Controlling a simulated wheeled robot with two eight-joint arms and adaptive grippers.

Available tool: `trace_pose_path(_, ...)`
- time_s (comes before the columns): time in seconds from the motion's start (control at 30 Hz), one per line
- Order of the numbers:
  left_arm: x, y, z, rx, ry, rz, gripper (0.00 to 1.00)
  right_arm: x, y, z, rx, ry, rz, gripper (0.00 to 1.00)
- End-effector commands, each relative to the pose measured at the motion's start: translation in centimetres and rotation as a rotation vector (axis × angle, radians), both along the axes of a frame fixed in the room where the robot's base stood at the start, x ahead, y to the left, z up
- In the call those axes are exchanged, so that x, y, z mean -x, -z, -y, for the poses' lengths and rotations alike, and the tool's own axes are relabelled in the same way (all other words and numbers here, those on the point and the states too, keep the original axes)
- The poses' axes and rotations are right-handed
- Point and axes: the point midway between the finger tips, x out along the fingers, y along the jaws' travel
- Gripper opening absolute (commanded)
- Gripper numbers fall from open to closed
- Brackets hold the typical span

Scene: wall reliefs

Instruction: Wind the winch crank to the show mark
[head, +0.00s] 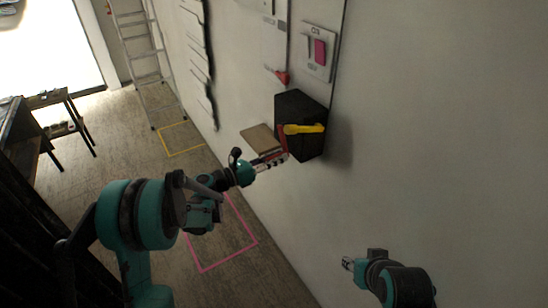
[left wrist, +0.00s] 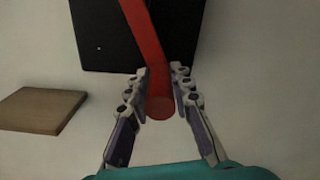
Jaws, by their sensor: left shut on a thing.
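The winch is a black box (head: 300,108) fixed to the wall, and it fills the top of the left wrist view (left wrist: 185,30). A yellow pointer-like piece (head: 304,129) sticks out on its front. The red crank (left wrist: 147,45) runs down across the box to a round grip end (left wrist: 160,105); in the head view its red arm (head: 283,138) is at the box's left side. My left gripper (head: 283,158) is shut on the crank's grip, with a finger on either side of it. My right gripper (head: 347,264) is at the lower right, apart from the winch; its finger opening is unclear.
A brown wooden shelf or block (head: 260,138) is just left of the winch, close to my left gripper. A white panel with a pink piece (head: 319,51) hangs above. A ladder (head: 140,50) leans at the back. Pink (head: 229,258) and yellow floor outlines lie on open floor.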

Motion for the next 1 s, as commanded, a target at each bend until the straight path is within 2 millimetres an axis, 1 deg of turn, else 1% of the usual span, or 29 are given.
trace_pose_path(0.1,0.6,-0.3,0.5,0.044,0.005,-0.059,0.00,0.0,0.1,0.0,0.000,0.000,0.000,0.40)
trace_pose_path(0.4,1.3,-0.9,1.0,0.118,0.006,-0.162,0.00,0.0,0.1,0.0,0.000,0.000,0.000,0.40)
trace_pose_path(0.93,1.4,-1.1,1.1,0.136,0.006,-0.185,0.00,0.0,0.1,0.0,0.000,0.000,0.000,0.40)
trace_pose_path(0.97,1.4,-1.1,1.1,0.136,0.006,-0.185,0.24,0.0,0.1,0.0,0.000,0.000,0.000,0.40)
trace_pose_path(1.0,1.4,-1.1,1.1,0.136,0.006,-0.185,0.35,0.0,0.1,0.0,0.000,0.000,0.000,0.40)
